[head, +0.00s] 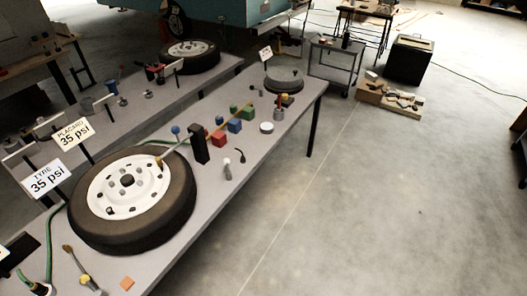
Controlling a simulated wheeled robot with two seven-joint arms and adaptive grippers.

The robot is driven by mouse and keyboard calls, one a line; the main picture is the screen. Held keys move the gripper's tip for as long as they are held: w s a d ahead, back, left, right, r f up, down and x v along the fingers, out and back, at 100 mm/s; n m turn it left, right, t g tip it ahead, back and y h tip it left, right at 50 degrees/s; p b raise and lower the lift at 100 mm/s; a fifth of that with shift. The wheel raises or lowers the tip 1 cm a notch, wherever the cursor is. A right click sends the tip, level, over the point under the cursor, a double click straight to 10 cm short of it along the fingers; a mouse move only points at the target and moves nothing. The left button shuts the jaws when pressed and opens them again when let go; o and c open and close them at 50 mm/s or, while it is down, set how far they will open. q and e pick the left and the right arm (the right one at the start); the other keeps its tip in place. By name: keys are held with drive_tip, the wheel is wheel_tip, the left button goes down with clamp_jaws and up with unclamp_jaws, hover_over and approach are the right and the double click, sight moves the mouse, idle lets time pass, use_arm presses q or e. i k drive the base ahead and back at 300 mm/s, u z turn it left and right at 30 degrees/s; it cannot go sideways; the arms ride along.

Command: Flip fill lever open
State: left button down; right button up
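The long grey bench (182,262) carries a tyre (172,216) on a white wheel, lying flat. I cannot tell for sure which part is the fill lever. A slim lever with an olive tip (74,258) and a yellow part at its base stands tilted at the near left, beside a green hose (49,240). A blue-knobbed lever (176,131) stands behind the tyre near a black upright block (199,145). A small black-tipped lever (241,155) stands further right. Neither of my grippers shows in the head view.
Signs reading TYRE 35 psi (47,179) and PLACARD 35 psi (73,133) stand behind the tyre. Red, blue and green blocks (219,138) sit mid-bench. The concrete floor (380,215) to the right is clear.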

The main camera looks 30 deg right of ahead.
sight(226, 161)
drive_tip(key=z, duration=0.25)
drive_tip(key=i, duration=1.4)
drive_tip(key=u, duration=0.65)
